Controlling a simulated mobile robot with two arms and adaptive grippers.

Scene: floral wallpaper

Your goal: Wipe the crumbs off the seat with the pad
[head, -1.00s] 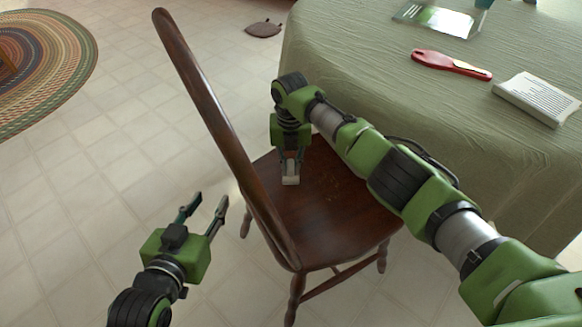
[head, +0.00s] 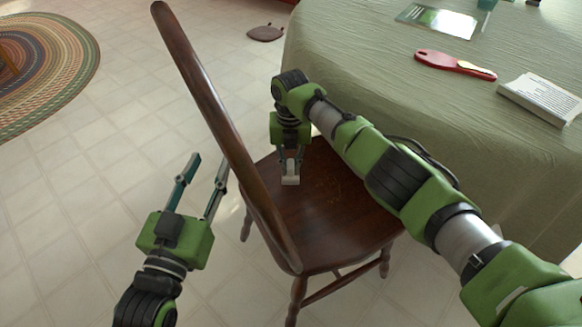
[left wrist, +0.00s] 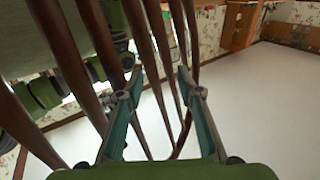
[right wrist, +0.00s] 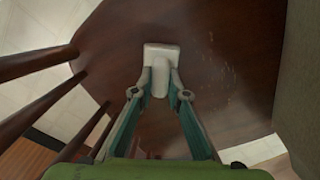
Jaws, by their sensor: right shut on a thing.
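The dark wooden chair seat (head: 325,215) is beside the table; it fills much of the right wrist view (right wrist: 220,60). Faint pale specks, seemingly crumbs (right wrist: 228,88), lie on the seat to the right of the pad in the right wrist view. My right gripper (right wrist: 160,92) is shut on the white pad (right wrist: 161,54), which is down at the seat; the pad also shows in the head view (head: 290,180). My left gripper (head: 208,165) is open and empty, left of the chair's backrest. In the left wrist view its fingers (left wrist: 160,80) are near the backrest spindles.
The chair's backrest (head: 215,110) stands between my two grippers. The floor at left is open, with a braided rug (head: 50,70).

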